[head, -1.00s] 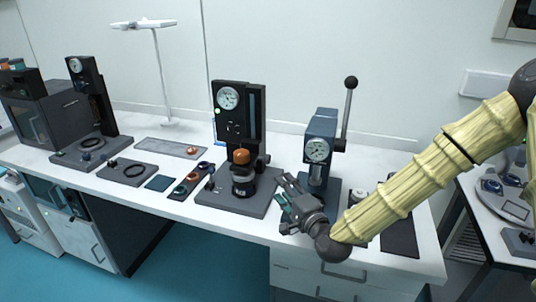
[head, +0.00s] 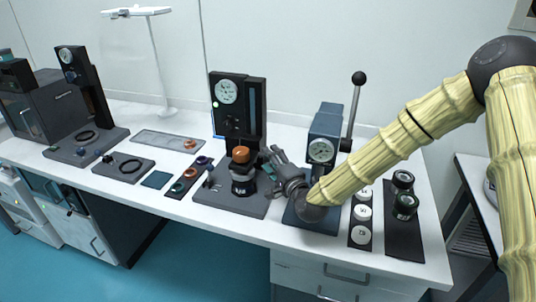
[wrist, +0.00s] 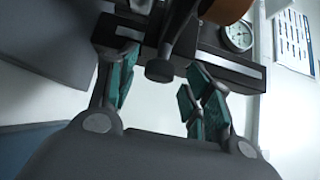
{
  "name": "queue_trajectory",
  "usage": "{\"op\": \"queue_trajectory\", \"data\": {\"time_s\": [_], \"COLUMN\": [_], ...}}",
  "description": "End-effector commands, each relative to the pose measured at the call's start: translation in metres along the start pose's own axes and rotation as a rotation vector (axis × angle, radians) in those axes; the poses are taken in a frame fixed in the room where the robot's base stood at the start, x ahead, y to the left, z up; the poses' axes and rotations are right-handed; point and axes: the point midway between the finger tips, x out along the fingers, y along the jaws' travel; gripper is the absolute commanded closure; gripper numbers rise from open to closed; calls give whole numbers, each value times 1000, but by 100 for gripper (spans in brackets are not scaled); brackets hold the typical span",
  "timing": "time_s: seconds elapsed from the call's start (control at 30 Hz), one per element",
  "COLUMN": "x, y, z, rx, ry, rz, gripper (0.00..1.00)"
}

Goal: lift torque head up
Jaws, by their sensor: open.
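The middle test stand (head: 238,108) is a dark upright column with a round white gauge, on a dark base. An orange-brown knob-like part (head: 240,154) sits on its front, which I take to be on the torque head, above a dark cylinder (head: 243,185). My gripper (head: 267,162) is open just right of this part, fingers pointing left toward the stand. In the wrist view my teal-padded fingers (wrist: 158,88) stand on either side of a dark stub with a blunt end (wrist: 160,70). Contact cannot be told. The orange part (wrist: 226,9) is cut off at the top edge.
A blue-grey lever press (head: 324,150) stands right of the middle stand, close behind my arm. Dark jars (head: 404,205) and a strip of white discs (head: 362,212) lie further right. Ring-shaped parts (head: 190,174) lie left of the stand. Another stand (head: 85,85) is at the left.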

Motion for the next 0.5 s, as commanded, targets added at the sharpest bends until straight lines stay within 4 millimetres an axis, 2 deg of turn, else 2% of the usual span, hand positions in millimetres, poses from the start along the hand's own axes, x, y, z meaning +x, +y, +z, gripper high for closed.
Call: {"op": "queue_trajectory", "data": {"time_s": [0.2, 0.5], "x": [20, 24], "y": [0, 0], "z": [1, 1], "rx": [0, 0], "ry": [-1, -1], "rz": [1, 0], "gripper": [50, 50]}}
